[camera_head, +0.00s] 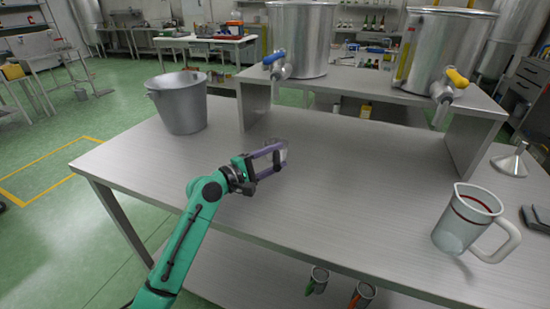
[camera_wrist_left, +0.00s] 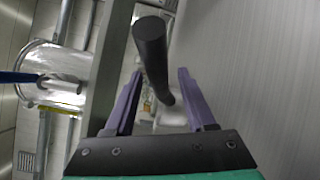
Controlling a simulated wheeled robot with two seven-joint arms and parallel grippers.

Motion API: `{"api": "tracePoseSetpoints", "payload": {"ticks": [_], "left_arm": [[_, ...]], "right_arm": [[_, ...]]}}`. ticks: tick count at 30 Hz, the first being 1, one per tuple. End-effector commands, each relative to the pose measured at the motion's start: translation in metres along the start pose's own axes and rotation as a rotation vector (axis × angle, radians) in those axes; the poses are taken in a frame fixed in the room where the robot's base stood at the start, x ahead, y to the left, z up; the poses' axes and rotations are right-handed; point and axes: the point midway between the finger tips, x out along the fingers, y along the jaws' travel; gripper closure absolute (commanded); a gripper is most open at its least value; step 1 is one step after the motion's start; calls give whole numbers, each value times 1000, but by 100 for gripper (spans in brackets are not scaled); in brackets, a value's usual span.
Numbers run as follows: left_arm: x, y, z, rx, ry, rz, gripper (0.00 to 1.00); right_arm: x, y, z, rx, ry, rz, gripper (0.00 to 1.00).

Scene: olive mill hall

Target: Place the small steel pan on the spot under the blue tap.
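The steel pan (camera_head: 283,153) is a small pale grey shape just past my left fingertips in the head view, mostly hidden by the gripper. Its dark, round handle (camera_wrist_left: 151,50) lies between the purple fingers in the left wrist view. My left gripper (camera_head: 272,160) is open around the handle, with gaps on both sides. The blue tap (camera_head: 275,59) is on the left steel tank (camera_head: 302,38), above and behind the gripper; its blue lever (camera_wrist_left: 18,77) also shows in the left wrist view. The tabletop spot below it is not clearly visible. My right gripper is not in view.
A grey bucket (camera_head: 180,105) stands on the table's left. The raised shelf (camera_head: 375,88) holds both tanks; the right one has a yellow tap (camera_head: 455,80). A measuring jug (camera_head: 470,220) and a funnel (camera_head: 511,162) stand at right. The table's middle is clear.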

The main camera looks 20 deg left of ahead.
Motion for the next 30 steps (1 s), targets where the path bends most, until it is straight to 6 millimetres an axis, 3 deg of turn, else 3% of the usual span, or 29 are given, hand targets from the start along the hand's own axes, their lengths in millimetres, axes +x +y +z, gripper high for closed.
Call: {"api": "tracePoseSetpoints", "payload": {"ticks": [5,19,30], "left_arm": [[-8,1,0,1,2,-1,44],[-111,0,0,-1,2,-1,44],[-120,3,1,1,-1,0,44]], "right_arm": [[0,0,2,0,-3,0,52],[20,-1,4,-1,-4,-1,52],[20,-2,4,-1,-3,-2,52]]}}
